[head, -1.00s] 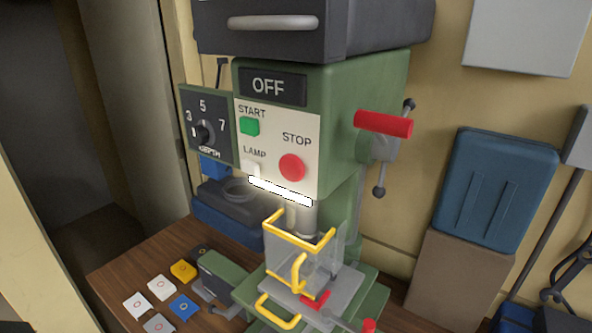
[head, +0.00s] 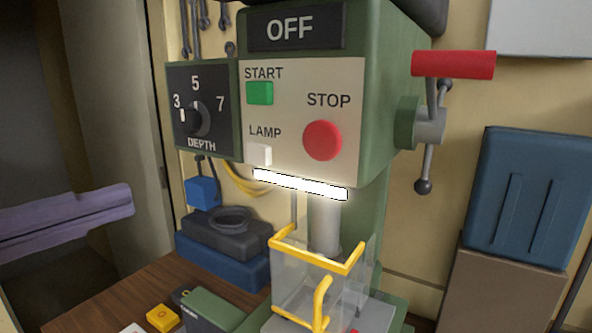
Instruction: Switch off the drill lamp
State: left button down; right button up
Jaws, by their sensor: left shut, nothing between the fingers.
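The green drill press (head: 395,60) stands in the middle. Its cream panel (head: 290,105) carries a green START button (head: 260,93), a red STOP button (head: 322,140) and a small white LAMP switch (head: 259,155) at the lower left. The lamp strip (head: 300,184) under the panel glows bright white. The display (head: 297,28) reads OFF. My left gripper (head: 122,198), purple, reaches in from the left edge. It is shut and empty, left of the panel and lower than the LAMP switch, touching nothing. My right gripper is not in view.
The DEPTH dial (head: 195,120) sits left of the panel. A clear guard with a yellow frame (head: 318,258) stands below the lamp. A red-handled lever (head: 452,64) sticks out at the right.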

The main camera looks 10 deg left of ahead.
pick_arm(q)
jog(key=p, duration=0.6)
send_near(265, 159)
jog(key=x, duration=0.6)
jog(key=shift+r, duration=0.2)
jog(key=shift+w+d+f, duration=0.15)
jog(key=shift+w+d, duration=0.1)
jog(key=shift+w, duration=0.05)
jog(key=shift+w+d, duration=0.1)
